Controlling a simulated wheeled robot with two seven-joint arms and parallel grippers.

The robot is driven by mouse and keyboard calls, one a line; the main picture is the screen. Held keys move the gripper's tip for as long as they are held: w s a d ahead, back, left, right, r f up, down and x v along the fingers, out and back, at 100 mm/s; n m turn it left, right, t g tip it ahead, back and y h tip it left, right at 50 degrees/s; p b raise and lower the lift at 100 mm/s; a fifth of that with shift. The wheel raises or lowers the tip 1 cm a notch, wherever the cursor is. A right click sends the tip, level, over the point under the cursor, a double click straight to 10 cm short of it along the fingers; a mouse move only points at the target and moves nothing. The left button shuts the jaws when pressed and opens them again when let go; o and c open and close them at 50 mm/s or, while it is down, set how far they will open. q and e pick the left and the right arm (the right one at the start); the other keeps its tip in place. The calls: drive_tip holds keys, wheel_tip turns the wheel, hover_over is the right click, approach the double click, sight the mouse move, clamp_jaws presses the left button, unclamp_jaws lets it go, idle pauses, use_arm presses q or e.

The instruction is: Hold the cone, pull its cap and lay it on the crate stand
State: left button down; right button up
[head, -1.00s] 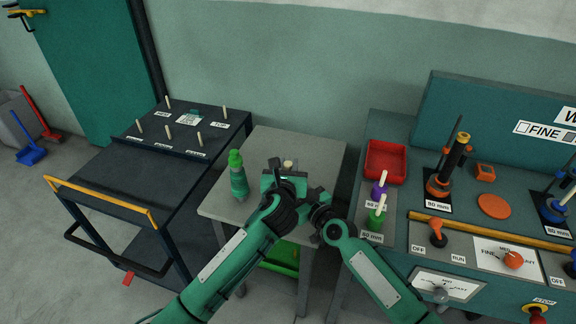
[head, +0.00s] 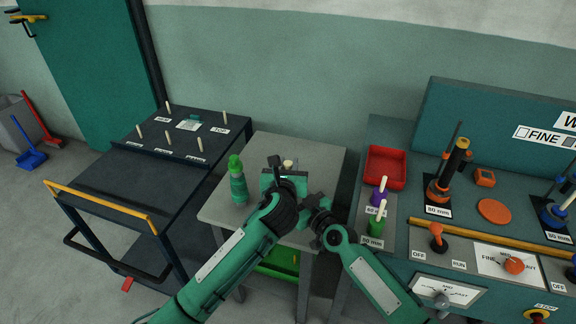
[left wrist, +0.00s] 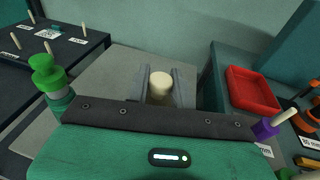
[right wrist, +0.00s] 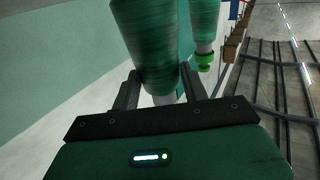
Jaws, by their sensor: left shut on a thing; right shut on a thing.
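My left gripper (head: 280,168) is over the grey stand (head: 310,150). Its fingers are shut around a pale, round cap (left wrist: 161,84), which pokes up between them; it also shows in the head view (head: 288,163). My right gripper (head: 318,203) is close beside the left one. In the right wrist view its fingers are shut at the narrow, whitish end of a teal cone (right wrist: 148,45). The left gripper hides most of this cone in the head view. Whether cap and cone still touch is hidden.
A second teal cone with a green cap (head: 237,180) stands at the stand's left side. A green crate (head: 280,264) is under the stand. A dark cart (head: 120,185) with pegs is at the left. A bench with a red tray (head: 386,166) and pegs is at the right.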

sight(288, 163)
use_arm(q)
drive_tip(key=shift+r, duration=2)
use_arm(e)
drive_tip(key=o, duration=1.5)
drive_tip(key=shift+c, duration=0.2)
